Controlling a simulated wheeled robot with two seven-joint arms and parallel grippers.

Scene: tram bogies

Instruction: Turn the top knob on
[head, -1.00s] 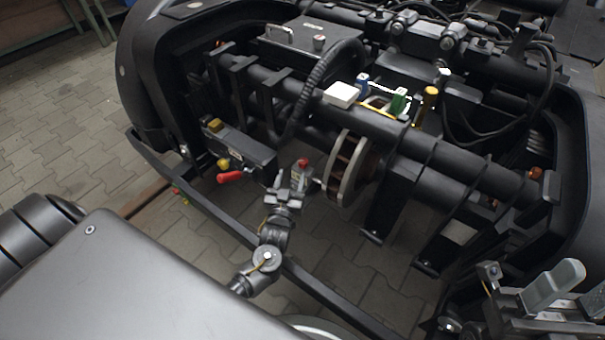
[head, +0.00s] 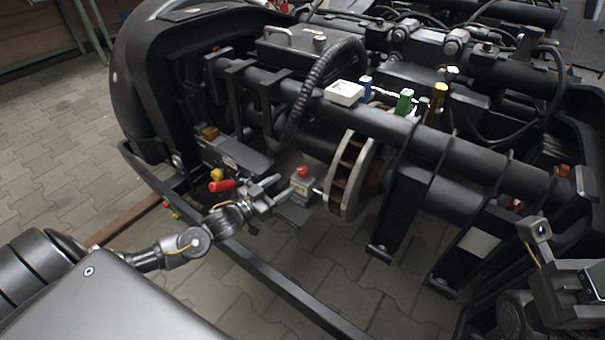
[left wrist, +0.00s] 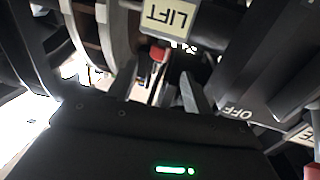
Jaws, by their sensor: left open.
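A dark control box (head: 238,158) on the bogie's left side carries a yellow knob (head: 216,174) and a red handle (head: 222,186). I cannot tell which part is the top knob. An "OFF" label (left wrist: 240,112) shows in the left wrist view. My left gripper (head: 278,190) is open, just right of the red handle and beside a small grey box with a red top (head: 301,187). In the left wrist view a red part (left wrist: 157,53) and a "LIFT" label (left wrist: 168,18) appear beyond the open fingers. My right gripper (head: 590,283) is partly cut off at the right edge.
A brake disc (head: 352,180) stands right of the grey box. A low frame bar (head: 290,290) crosses in front, with paved floor around.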

